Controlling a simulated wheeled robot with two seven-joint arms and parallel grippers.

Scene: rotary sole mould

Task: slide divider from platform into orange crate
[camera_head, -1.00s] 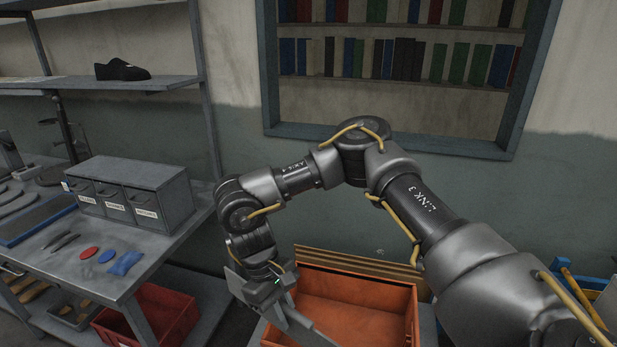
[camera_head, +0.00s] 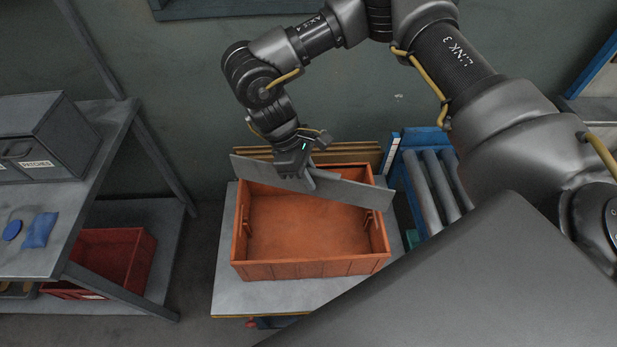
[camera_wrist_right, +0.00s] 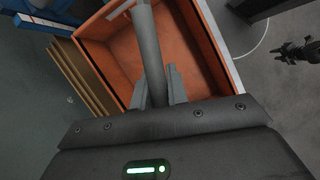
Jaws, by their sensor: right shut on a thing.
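The orange crate (camera_head: 310,268) stands empty and open on a grey-topped stand. My right gripper (camera_head: 308,180) is over the crate's back part, shut on the divider (camera_head: 352,192), a long flat grey strip. The divider lies across the back of the crate opening, slanting in the picture from upper left to lower right, with its left end past the crate's back left corner. Whether it touches the rim I cannot tell. In the right wrist view the divider (camera_wrist_right: 148,45) runs out from between the fingers (camera_wrist_right: 155,92) across the crate (camera_wrist_right: 190,55). My left gripper is not in view.
The stand's grey top (camera_head: 280,297) shows around the crate. Boards (camera_head: 350,156) stand behind it. A blue-framed roller conveyor (camera_head: 432,185) is close on the right. A grey bench (camera_head: 70,215) with a red crate (camera_head: 112,262) below is at left.

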